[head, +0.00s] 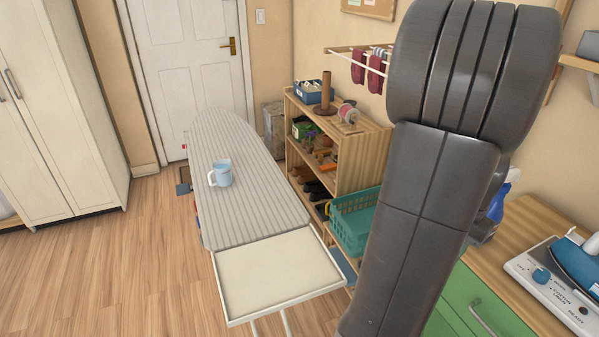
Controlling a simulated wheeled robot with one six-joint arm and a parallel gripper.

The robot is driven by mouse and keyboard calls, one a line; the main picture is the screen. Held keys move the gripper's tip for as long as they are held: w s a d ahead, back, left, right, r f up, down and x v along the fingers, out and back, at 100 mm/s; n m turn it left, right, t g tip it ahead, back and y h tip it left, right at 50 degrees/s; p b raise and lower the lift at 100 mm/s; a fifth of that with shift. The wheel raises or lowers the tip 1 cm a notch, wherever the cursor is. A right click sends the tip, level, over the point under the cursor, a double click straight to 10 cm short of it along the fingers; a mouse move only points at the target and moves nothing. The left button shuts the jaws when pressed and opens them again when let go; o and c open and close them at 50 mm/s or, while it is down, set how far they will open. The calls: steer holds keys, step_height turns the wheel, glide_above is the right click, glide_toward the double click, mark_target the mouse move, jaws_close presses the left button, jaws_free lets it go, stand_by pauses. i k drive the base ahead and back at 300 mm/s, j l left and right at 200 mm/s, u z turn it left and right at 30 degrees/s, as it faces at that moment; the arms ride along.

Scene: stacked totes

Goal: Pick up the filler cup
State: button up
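A light blue cup with a pale handle on its left side, the likely filler cup (221,173), stands upright on the striped grey ironing board (255,215), left of the picture's middle. Nothing touches it. My dark grey arm fills the right of the head view, well to the right of the cup. My gripper cannot be made out in this view.
The board ends in a white iron rest (278,272). A wooden shelf (362,165) and a teal basket (352,222) stand right of the board. A blue iron (577,262) sits on its base at far right. Wooden floor (110,265) is clear at left.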

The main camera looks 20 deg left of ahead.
mark_target(222, 170)
steer(key=k+j, duration=0.15)
steer(key=j, duration=0.25)
steer(key=k+j, duration=0.15)
steer(key=j, duration=0.25)
steer(key=k+j+z, duration=0.1)
steer(key=j, duration=0.3)
steer(key=k+j, duration=0.2)
steer(key=j, duration=0.2)
steer(key=k+j, duration=0.15)
steer(key=j, duration=0.25)
steer(key=i+j, duration=0.15)
steer(key=j, duration=0.25)
steer(key=i+j+z, duration=0.15)
steer(key=j, duration=0.3)
steer(key=i+j, duration=0.15)
steer(key=j, duration=0.3)
steer(key=i+j+z, duration=0.1)
steer(key=j, duration=0.3)
steer(key=i+j+z, duration=0.1)
steer(key=j, duration=0.35)
steer(key=i+j, duration=0.2)
steer(key=i, duration=0.2)
steer(key=i+j, duration=0.25)
steer(key=i, duration=0.2)
steer(key=l+z, duration=0.05)
